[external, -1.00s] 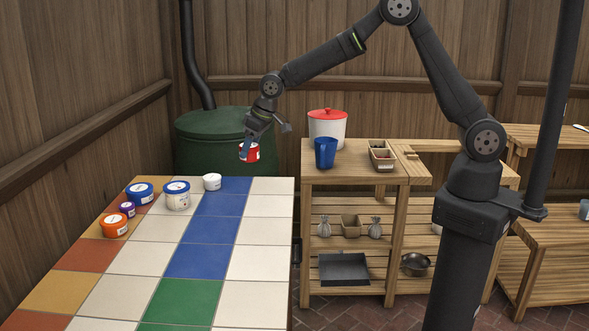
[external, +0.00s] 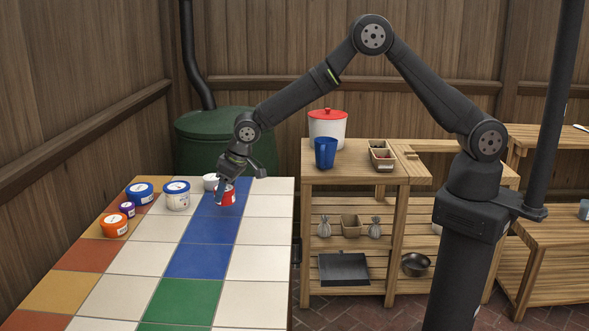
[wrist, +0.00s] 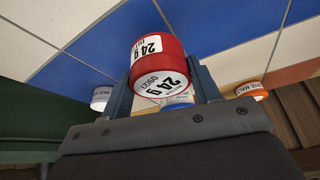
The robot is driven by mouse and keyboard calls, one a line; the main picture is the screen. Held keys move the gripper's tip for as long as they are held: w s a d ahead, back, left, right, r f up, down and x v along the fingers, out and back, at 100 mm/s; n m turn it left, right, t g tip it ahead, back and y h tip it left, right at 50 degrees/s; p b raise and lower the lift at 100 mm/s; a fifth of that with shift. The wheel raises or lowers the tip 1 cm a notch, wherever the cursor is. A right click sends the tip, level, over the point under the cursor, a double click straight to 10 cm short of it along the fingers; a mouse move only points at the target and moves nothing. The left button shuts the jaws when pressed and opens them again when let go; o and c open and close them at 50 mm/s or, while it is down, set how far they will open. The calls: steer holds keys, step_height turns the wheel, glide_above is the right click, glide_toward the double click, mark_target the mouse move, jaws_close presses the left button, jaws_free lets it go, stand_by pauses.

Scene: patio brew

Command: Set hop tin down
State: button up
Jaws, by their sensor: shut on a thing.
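The hop tin (external: 228,197) is a red tin with a white label that reads "24 g" in the wrist view (wrist: 160,68). My gripper (external: 224,190) is shut on it, with one finger on each side in the wrist view (wrist: 163,84). The tin is over the blue tile column near the far end of the tiled table (external: 262,232). It is at or just above the tiles; I cannot tell whether it touches them.
A small white tin (external: 210,181) stands close left of the hop tin. A white blue-lidded tub (external: 177,199), a blue tub (external: 139,195), a small purple tin (external: 127,209) and an orange tub (external: 114,226) stand further left. Tiles in front and right are clear.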

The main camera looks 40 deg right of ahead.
mark_target(226, 200)
steer(key=shift+f, duration=1.75)
steer(key=shift+f, duration=0.1)
steer(key=o, duration=1)
steer(key=shift+r, duration=0.45)
steer(key=v, duration=1.1)
steer(key=shift+s+d+r, duration=0.15)
